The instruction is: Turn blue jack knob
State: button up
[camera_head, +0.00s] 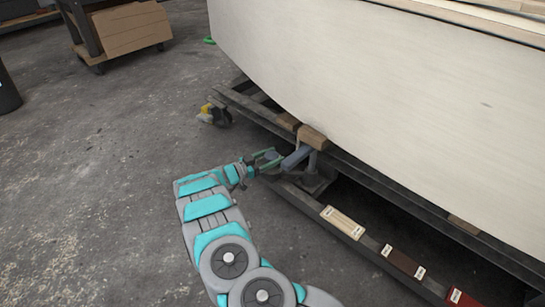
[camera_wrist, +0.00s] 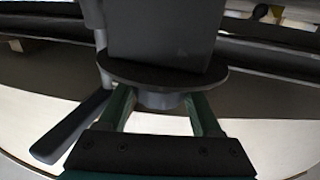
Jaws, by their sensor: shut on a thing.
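My gripper (camera_head: 270,157) reaches the jack under the hull's edge, at the middle of the head view. In the wrist view its two green fingers (camera_wrist: 160,108) stand on either side of a grey-blue round knob (camera_wrist: 161,99) and are shut on it. The knob sits against a dark round disc (camera_wrist: 150,74) with a grey block beyond it. A blue-grey lever bar (camera_head: 296,157) sticks out beside the gripper; it also shows in the wrist view (camera_wrist: 72,127). The knob is mostly hidden by the fingers in the head view.
The pale plywood hull (camera_head: 390,75) overhangs the jack, with a wooden block (camera_head: 313,137) between. A dark steel frame (camera_head: 375,178) runs below it. Labelled blocks, one cream (camera_head: 343,222), lie on the lower rail. A yellow-black caster (camera_head: 214,114) stands behind.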

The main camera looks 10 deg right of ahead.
jog(key=o, duration=1.4)
jog(key=shift+c, duration=0.2)
jog(key=v, duration=0.7)
jog(key=shift+s+a+p, duration=0.15)
jog(key=shift+a+p, duration=0.15)
jog(key=shift+a, duration=0.05)
